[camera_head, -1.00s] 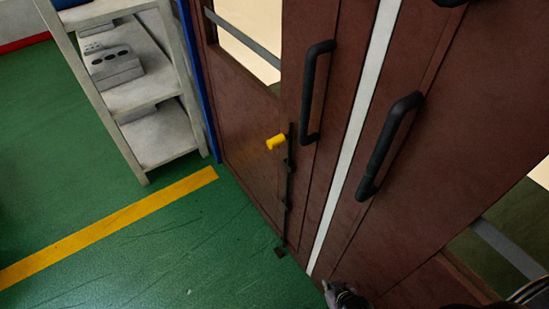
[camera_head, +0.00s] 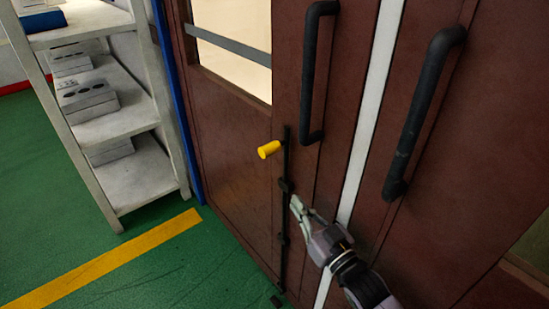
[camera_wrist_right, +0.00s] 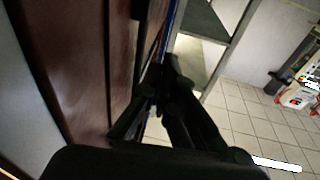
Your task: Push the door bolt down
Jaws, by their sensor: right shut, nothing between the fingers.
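The door bolt is a thin black vertical rod (camera_head: 284,215) low on the left brown door leaf (camera_head: 235,170). Its yellow knob (camera_head: 269,149) sticks out to the left near the rod's top end. My right gripper (camera_head: 294,200) comes up from the bottom right, in front of the door, below and to the right of the knob. It is shut and empty, apart from the knob. In the right wrist view the dark fingers (camera_wrist_right: 160,80) point along the door face (camera_wrist_right: 95,60); the knob does not show clearly there. My left gripper is not in view.
Two black pull handles stand on the door, the left one (camera_head: 311,75) above and right of the knob, the right one (camera_head: 420,110) beyond a white strip (camera_head: 370,110). A grey shelf (camera_head: 130,130) with grey blocks stands left. Green floor (camera_head: 50,200) with a yellow line is clear.

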